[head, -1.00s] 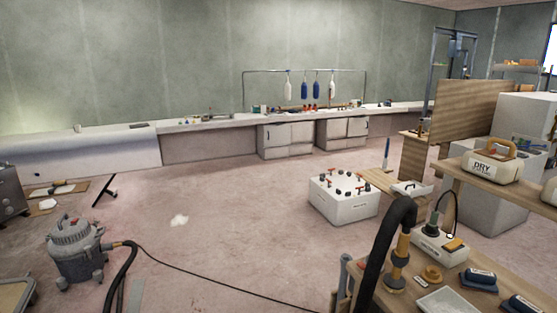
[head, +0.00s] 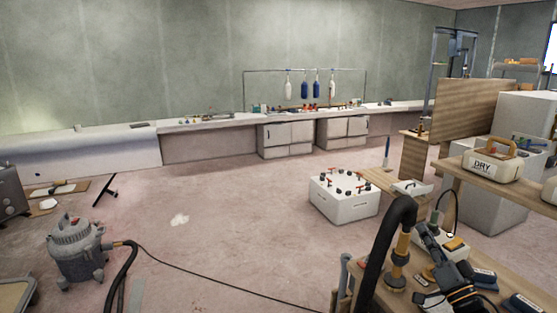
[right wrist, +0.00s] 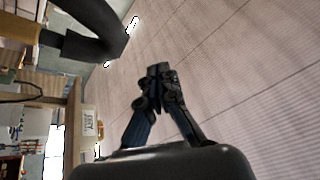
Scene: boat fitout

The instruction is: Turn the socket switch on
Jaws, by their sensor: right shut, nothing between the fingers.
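The socket (head: 458,249) is a white box on the wooden bench at the lower right of the head view, with a black plug and cable at its back. My right gripper (head: 421,232) is in front of it and covers much of its face. The switch cannot be made out, nor whether the fingers touch the box. The right gripper also shows in the right wrist view (right wrist: 160,72), its fingertips together and nothing between them. I cannot make out the socket there. My left gripper is not in view.
A thick black hose (head: 374,262) rises just left of the gripper, beside a yellow-and-black tool (head: 400,262). Blue-topped blocks (head: 484,279) lie on the bench to the right. A DRY box (head: 484,166) stands on the shelf behind.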

